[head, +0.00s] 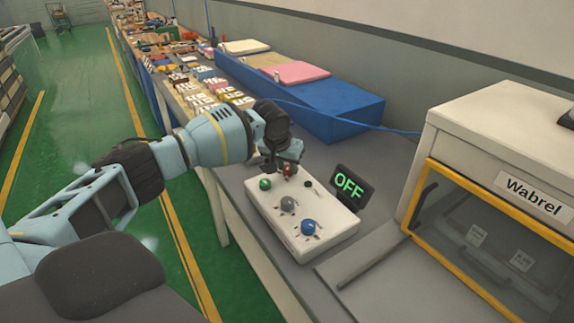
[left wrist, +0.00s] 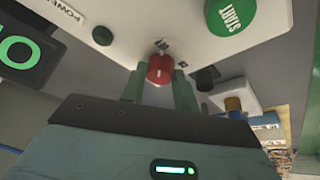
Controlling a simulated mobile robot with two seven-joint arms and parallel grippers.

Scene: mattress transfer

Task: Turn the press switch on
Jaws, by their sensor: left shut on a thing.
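The white control box (head: 270,213) lies on the grey bench. It carries a green button (head: 265,184), a grey knob (head: 288,204) and a blue knob (head: 308,227). A black display (head: 352,187) behind it reads OFF in green; in the left wrist view the display (left wrist: 25,50) is cut off. My left gripper (head: 288,167) is over the box's far end, shut on a red knob (left wrist: 160,70). The red knob sits between the two fingers in the left wrist view, near the green START button (left wrist: 231,18). My right gripper is out of view.
A white machine (head: 500,125) labelled Wabrel, with a yellow-framed window, stands at the right. A blue mattress-like block (head: 340,108) with coloured pads lies behind the box. Small items crowd the far bench.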

